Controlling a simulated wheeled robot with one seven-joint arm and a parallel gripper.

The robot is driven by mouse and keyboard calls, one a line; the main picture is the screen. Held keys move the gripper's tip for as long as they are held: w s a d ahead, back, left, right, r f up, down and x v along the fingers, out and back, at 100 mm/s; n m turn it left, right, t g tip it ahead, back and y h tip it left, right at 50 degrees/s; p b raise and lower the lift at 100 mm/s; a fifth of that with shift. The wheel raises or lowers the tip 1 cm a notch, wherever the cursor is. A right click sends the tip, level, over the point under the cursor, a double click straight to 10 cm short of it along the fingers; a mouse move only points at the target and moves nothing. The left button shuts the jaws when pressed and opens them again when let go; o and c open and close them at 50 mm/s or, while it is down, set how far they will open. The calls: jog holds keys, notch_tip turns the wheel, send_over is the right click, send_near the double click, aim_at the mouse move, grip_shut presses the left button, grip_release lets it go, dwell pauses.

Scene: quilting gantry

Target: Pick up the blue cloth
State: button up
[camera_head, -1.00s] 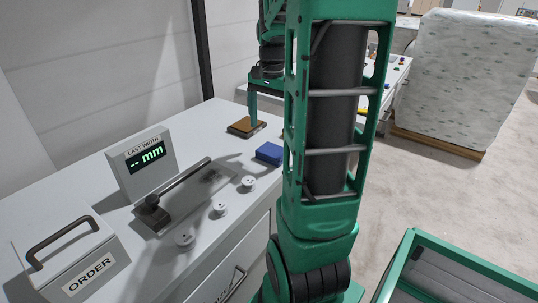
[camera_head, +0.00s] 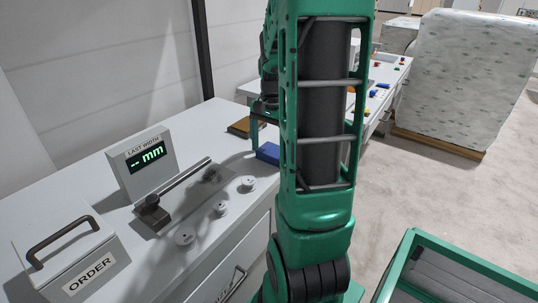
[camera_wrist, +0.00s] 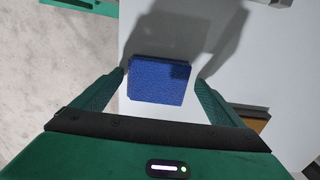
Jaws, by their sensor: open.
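The blue cloth (camera_head: 268,153) is a small, thick folded block lying on the white counter, partly hidden behind my arm in the head view. In the wrist view the blue cloth (camera_wrist: 159,81) lies between my two green fingers, near the counter edge. My gripper (camera_wrist: 160,82) is open and empty, with a finger on either side of the cloth and light counter showing between. I cannot tell how high the fingertips are above the counter. In the head view my gripper (camera_head: 265,135) is mostly hidden behind my arm.
A brown board (camera_head: 240,127) lies just behind the cloth. The width display (camera_head: 147,165), a dark bar (camera_head: 178,187), several white knobs (camera_head: 220,208) and the ORDER box (camera_head: 75,260) stand on the counter. A wrapped stack (camera_head: 465,80) and a green-framed bin (camera_head: 460,270) are at right.

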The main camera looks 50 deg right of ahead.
aim_at(272, 149)
jog(key=c, duration=1.1)
jog(key=shift+c, duration=0.2)
jog(key=shift+r, duration=0.1)
jog(key=shift+r, duration=0.2)
notch_tip(272, 149, up, 4)
jog(key=shift+f, duration=0.2)
jog(key=s+a+r, duration=0.4)
jog(key=a+r, duration=0.2)
jog(key=a, duration=0.5)
jog(key=shift+r, duration=0.4)
jog(key=shift+o, duration=0.6)
